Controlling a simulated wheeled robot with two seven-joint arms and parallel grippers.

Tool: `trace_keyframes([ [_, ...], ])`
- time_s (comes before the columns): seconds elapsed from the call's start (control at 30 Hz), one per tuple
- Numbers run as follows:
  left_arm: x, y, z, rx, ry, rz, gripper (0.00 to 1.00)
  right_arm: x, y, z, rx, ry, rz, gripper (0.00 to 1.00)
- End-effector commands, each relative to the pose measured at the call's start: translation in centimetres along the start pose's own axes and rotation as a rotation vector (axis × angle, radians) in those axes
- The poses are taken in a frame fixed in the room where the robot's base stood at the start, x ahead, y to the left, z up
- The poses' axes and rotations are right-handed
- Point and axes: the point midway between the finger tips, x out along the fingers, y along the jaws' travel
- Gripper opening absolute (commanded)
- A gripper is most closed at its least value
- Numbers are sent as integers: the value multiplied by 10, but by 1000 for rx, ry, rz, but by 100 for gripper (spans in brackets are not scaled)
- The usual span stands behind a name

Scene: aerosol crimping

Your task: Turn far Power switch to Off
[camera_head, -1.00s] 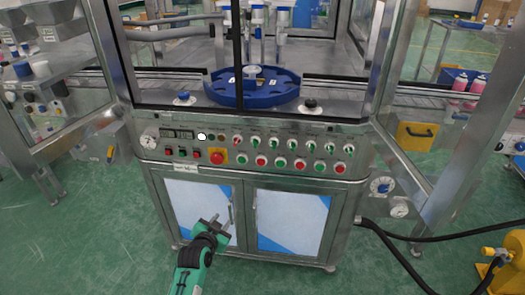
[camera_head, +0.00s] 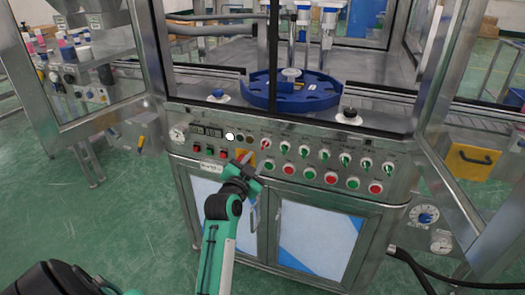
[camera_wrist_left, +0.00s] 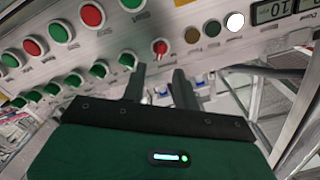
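The control panel (camera_head: 305,165) of the crimping machine carries a row of small rotary switches above round push buttons. A red rotary switch (camera_head: 265,143) is at the left end of that row, with green ones to its right; it also shows in the left wrist view (camera_wrist_left: 160,47). The labels are too small to read, so I cannot confirm which is Power. My left gripper (camera_head: 246,158) is in front of the panel, just left of and below the red switch. In the left wrist view its fingers (camera_wrist_left: 159,84) are apart and empty, close below the red switch. My right gripper is not in view.
Green and red push buttons (camera_head: 331,178) line the panel below the switches. A yellow plate (camera_head: 240,154) is partly hidden behind my left gripper. Cabinet doors (camera_head: 318,240) are below.

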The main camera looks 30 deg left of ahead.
Motion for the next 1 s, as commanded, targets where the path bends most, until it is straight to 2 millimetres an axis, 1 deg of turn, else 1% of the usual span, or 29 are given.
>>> trace_keyframes([
  [0.03,10,0,0,-2,1,0,30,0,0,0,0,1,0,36],
  [0.2,38,0,-1,-1,1,-1,30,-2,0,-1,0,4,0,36],
  [0.4,62,0,0,0,0,0,30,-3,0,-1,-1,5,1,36],
  [0.6,72,0,0,0,0,1,30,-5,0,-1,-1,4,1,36],
  [0.87,73,0,0,0,0,0,30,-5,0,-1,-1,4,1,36],
  [0.93,73,0,0,0,0,0,20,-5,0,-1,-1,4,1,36],
  [1.0,73,0,0,0,0,0,6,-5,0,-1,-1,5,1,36],
])
